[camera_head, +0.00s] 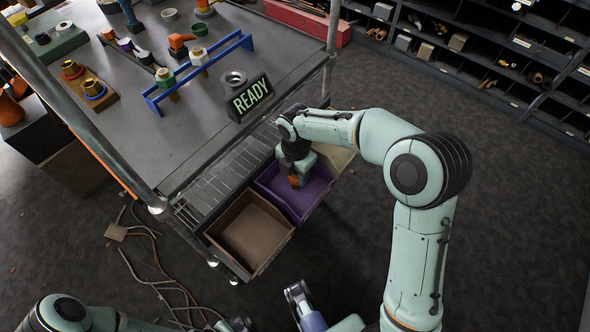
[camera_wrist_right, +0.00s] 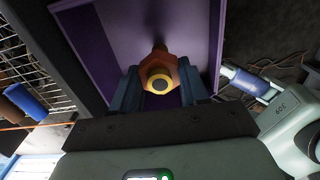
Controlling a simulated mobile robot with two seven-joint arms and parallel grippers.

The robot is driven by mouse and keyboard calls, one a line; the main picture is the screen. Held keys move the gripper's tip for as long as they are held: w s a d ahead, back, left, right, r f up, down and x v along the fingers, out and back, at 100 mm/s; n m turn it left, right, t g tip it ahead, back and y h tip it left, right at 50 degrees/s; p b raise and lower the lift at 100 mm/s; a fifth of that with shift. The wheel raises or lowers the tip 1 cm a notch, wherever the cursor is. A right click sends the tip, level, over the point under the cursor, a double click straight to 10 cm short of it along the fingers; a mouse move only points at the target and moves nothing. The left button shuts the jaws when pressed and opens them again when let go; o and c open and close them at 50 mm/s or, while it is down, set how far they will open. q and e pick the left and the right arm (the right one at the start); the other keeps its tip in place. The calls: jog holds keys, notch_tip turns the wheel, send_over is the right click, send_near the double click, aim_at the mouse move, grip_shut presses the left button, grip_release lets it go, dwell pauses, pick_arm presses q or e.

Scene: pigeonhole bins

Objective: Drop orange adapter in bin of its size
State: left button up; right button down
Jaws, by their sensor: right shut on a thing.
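My right gripper (camera_head: 296,172) points down over the purple bin (camera_head: 318,192), the middle one of three in a row. It is shut on the orange adapter (camera_wrist_right: 159,75), seen between the blue fingers in the right wrist view, with a brass-coloured round end facing the camera. The adapter's orange body also shows in the head view (camera_head: 294,181). The purple bin's wall (camera_wrist_right: 200,25) surrounds it in the wrist view. A brown bin (camera_head: 250,268) and a beige bin (camera_head: 340,158) stand on either side. My left gripper (camera_head: 300,298) is partly in view at the bottom; its jaw state is unclear.
A wire rack (camera_head: 215,187) runs between the bins and the grey table (camera_head: 185,140). A READY sign (camera_head: 252,97) and a blue rail stand (camera_head: 200,72) with fittings are on the table. A metal post (camera_head: 331,50) rises near the right arm. Cables (camera_head: 160,275) lie on the floor.

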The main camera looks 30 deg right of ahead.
jog(key=shift+f, duration=0.2)
pick_arm(q)
jog(key=shift+w+a+f, duration=0.1)
jog(key=shift+w+f, duration=0.15)
pick_arm(e)
jog(key=shift+c, duration=2.4)
grip_release()
pick_arm(q)
jog(key=shift+r, duration=0.1)
pick_arm(e)
jog(key=shift+r, duration=0.1)
jog(key=shift+r+p, duration=1.2)
jog(key=shift+r, duration=0.15)
notch_tip(320, 180, up, 5)
jog(key=p, duration=0.4)
jog(key=shift+r+p, duration=0.1)
jog(key=shift+p, duration=0.25)
pick_arm(q)
jog(key=s+r+g, duration=0.1)
jog(key=s+r, duration=0.2)
jog(key=r, duration=0.3)
jog(key=shift+s+d, duration=0.4)
jog(key=shift+s, duration=0.1)
pick_arm(e)
jog(key=shift+s, duration=0.1)
